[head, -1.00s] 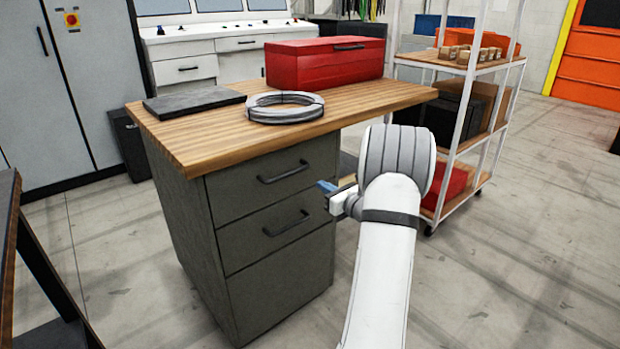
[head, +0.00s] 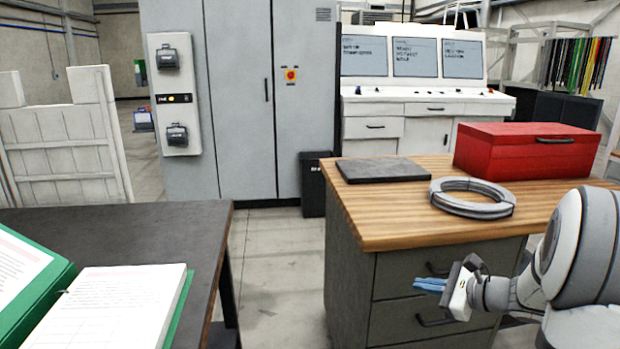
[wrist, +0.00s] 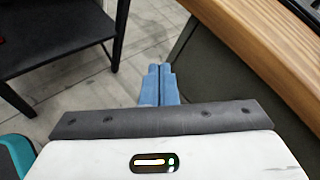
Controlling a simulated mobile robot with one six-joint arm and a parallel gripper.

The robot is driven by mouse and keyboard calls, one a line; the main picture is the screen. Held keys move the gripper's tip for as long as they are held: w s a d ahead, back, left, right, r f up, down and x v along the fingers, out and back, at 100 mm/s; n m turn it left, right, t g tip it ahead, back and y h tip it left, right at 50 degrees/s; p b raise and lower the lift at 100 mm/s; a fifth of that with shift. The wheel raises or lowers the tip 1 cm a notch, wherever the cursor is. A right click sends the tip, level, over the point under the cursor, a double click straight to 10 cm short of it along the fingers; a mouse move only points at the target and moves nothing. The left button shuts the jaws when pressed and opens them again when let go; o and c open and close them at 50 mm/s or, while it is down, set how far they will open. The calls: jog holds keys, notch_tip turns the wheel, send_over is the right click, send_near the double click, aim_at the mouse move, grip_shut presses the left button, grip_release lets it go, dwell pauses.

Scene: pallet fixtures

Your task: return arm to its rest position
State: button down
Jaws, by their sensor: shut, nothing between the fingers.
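My gripper (head: 430,286) is at the lower right of the head view, in front of the drawers of the wooden-topped workbench (head: 400,225). Its blue fingers are closed together with nothing between them. In the wrist view the closed fingers (wrist: 160,85) point away over the grey floor, with the workbench's wooden edge (wrist: 270,45) close on the right. My arm is bent at the right side of the head view.
A dark table (head: 150,235) with an open green binder (head: 110,305) stands at the left. On the workbench are a red toolbox (head: 525,150), a cable coil (head: 472,208) and a dark flat plate (head: 383,170). Floor (head: 275,260) is clear between table and workbench.

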jog(key=s+a+r+n+g+h+p, duration=0.1)
jog(key=s+a+r+n+g+p, duration=0.6)
jog(key=s+a+n, duration=0.4)
jog(key=s+r+n+h+p, duration=0.7)
jog(key=s+n, duration=0.4)
jog(key=s, duration=0.2)
notch_tip(320, 180, up, 3)
jog(key=shift+a+f+h+p, duration=0.2)
jog(key=shift+a+h+p, duration=0.15)
jog(key=shift+h, duration=0.25)
